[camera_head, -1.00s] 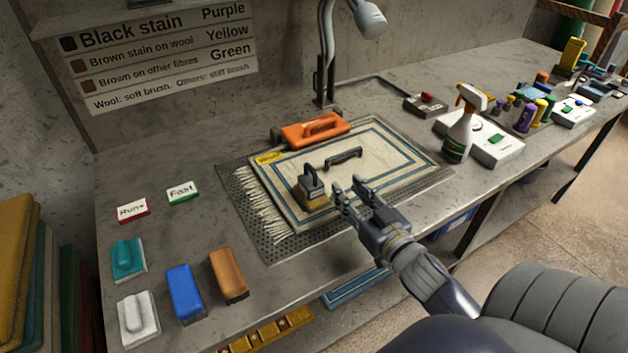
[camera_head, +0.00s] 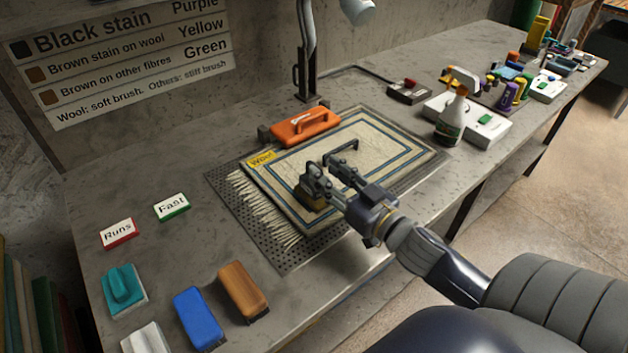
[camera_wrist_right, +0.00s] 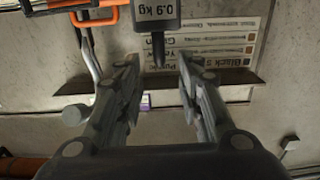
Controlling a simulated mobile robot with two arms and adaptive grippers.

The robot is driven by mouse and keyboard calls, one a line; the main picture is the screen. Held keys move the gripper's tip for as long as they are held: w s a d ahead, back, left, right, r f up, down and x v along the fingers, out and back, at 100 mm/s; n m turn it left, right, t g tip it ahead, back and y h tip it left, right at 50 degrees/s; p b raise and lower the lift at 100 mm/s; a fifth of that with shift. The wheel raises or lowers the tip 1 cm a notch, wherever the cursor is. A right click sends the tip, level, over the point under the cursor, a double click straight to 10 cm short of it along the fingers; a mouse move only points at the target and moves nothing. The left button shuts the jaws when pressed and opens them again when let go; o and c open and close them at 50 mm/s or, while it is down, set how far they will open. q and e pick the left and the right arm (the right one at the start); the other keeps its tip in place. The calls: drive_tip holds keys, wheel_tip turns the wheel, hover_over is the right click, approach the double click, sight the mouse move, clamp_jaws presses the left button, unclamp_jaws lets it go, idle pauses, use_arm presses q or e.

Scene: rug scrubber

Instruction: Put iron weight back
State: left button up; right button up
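The iron weight (camera_head: 312,203) sits on the cream rug (camera_head: 395,150) near its front left part, mostly hidden behind my right gripper in the head view. In the right wrist view, a dark block marked 0.9 kg (camera_wrist_right: 156,14) shows at the top edge, with a narrow dark piece pointing down from it. My right gripper (camera_head: 324,164) is over the rug at the weight. Its two fingers are apart in the right wrist view (camera_wrist_right: 158,70), with the block beyond the gap. I cannot tell whether a finger touches the weight. My left gripper is not in view.
A dark handle (camera_head: 342,148) shows just beyond my fingers. A spray bottle (camera_head: 452,115) stands right of the rug. Brushes (camera_head: 243,291) and Runs and Fast blocks (camera_head: 172,207) lie left, with bare bench between.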

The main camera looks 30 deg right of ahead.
sight(304, 184)
drive_tip(key=shift+w+f, duration=0.15)
drive_tip(key=shift+w, duration=0.7)
drive_tip(key=shift+w+a+f+p, duration=0.1)
drive_tip(key=shift+w+p, duration=0.1)
drive_tip(key=shift+w, duration=0.4)
drive_tip(key=shift+w+a+f+p, duration=0.1)
drive_tip(key=shift+w+p, duration=0.1)
drive_tip(key=shift+w, duration=0.85)
clamp_jaws()
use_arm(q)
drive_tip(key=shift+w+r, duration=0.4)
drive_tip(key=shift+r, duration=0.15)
use_arm(e)
drive_tip(key=shift+r, duration=0.1)
